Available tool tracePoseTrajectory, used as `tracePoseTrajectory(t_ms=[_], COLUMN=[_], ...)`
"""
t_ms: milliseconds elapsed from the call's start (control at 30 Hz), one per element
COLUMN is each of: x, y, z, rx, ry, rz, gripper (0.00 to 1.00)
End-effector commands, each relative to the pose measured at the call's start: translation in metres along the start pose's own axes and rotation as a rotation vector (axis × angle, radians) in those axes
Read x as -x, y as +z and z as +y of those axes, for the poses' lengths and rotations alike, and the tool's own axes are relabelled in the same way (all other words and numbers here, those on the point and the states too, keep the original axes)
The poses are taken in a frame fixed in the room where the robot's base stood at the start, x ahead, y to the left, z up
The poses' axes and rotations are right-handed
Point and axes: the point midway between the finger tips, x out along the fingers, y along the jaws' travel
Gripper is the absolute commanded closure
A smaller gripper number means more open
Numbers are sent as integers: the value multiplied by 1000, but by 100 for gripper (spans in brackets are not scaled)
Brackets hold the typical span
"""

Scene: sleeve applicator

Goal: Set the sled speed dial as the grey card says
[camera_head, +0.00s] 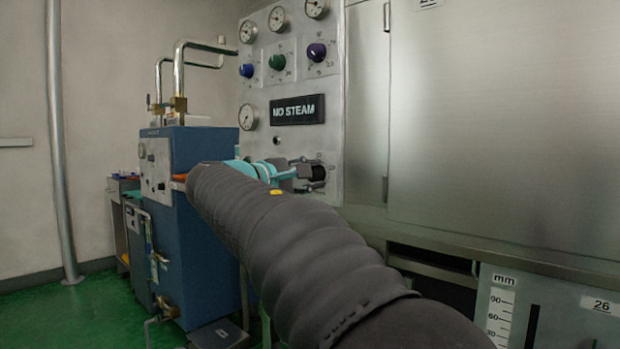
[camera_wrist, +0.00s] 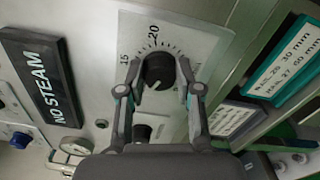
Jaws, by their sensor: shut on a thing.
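A black dial knob (camera_wrist: 158,71) sits on a pale plate with a tick scale; the numbers 15 and 20 are readable in the wrist view. My gripper (camera_wrist: 158,75) has one finger on each side of this knob and is shut on it. In the head view my gripper (camera_head: 300,174) reaches the knob (camera_head: 318,173) low on the steel panel. The setting of the knob's pointer is too small to read surely. A greyish card (camera_wrist: 232,118) with small, unreadable print lies right of the dial in the wrist view.
A teal-edged card (camera_wrist: 287,62) reads limits in mm. A black NO STEAM sign (camera_head: 298,110) is above the dial, with blue, green and purple knobs (camera_head: 317,52) and gauges higher up. A second black knob (camera_wrist: 142,132) is close to my fingers. A blue machine (camera_head: 205,230) stands left.

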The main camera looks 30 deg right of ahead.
Motion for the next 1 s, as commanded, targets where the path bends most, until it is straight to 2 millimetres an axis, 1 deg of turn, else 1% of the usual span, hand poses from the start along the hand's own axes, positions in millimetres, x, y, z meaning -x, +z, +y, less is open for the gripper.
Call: tracePoseTrajectory(t_ms=[267, 300, 367, 667, 767, 867, 1000], x=[0, 0, 0, 0, 5, 16, 42], y=[0, 0, 0, 0, 0, -1, -1], z=[-1, -1, -1, 0, 0, 0, 0], rx=[2, 2, 2, 2, 2, 2, 1], ry=[-1, -1, -1, 0, 0, 1, 1], rz=[0, 0, 0, 0, 1, 3, 5], gripper=[100, 56, 41, 40, 40, 40, 40])
